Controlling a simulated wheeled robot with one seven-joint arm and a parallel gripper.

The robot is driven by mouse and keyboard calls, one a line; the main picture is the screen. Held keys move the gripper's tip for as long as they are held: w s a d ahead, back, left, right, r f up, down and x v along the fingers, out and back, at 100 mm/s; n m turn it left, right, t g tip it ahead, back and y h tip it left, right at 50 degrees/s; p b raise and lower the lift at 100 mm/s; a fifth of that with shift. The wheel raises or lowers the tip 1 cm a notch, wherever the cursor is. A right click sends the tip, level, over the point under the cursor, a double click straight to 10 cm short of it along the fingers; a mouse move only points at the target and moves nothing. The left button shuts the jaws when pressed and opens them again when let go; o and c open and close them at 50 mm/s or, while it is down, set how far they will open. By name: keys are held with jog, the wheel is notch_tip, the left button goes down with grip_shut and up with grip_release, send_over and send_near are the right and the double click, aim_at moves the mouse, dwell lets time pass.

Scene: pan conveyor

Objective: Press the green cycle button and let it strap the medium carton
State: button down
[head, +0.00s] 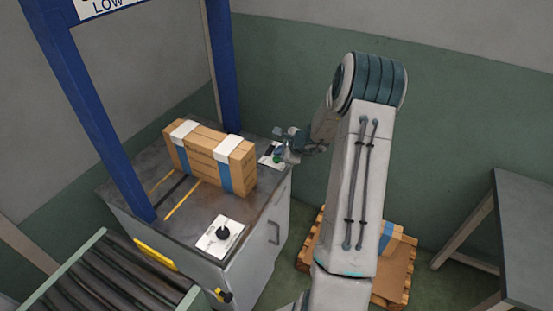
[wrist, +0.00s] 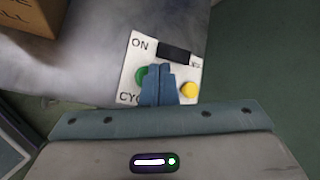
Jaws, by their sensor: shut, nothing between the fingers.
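A brown carton (head: 212,155) stands on the grey top of the strapping machine (head: 180,225), under the blue frame. White pads and blue bands show on it at two places; its lower corner of brown board (wrist: 28,15) shows in the wrist view. A white control panel (wrist: 133,55) carries a green button (wrist: 141,75), a yellow button (wrist: 189,90) and a dark switch (wrist: 173,51). My gripper (wrist: 158,68) is shut and empty over this panel, its fingertips covering the green button's right side. I cannot tell whether they touch it. In the head view my gripper (head: 281,151) is at the machine's far right corner.
A panel with a black knob (head: 222,232) sits at the machine's near corner. A roller conveyor (head: 115,280) adjoins it at lower left. A wooden pallet (head: 308,247) with another carton (head: 391,236) is behind my arm. A grey table (head: 530,225) stands at right.

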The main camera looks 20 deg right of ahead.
jog(key=shift+f+b, duration=0.2)
jog(key=shift+b, duration=0.1)
jog(key=shift+f+b, duration=0.25)
jog(key=shift+b, duration=0.15)
jog(key=shift+f+b, duration=0.5)
jog(key=shift+b, duration=0.15)
dwell(0.7)
jog(key=shift+r, duration=0.1)
jog(key=shift+r+p, duration=0.55)
jog(key=shift+r, duration=0.3)
jog(key=shift+r, duration=0.15)
jog(key=shift+r+p, duration=1.75)
jog(key=shift+r, duration=0.7)
jog(key=shift+f, duration=0.1)
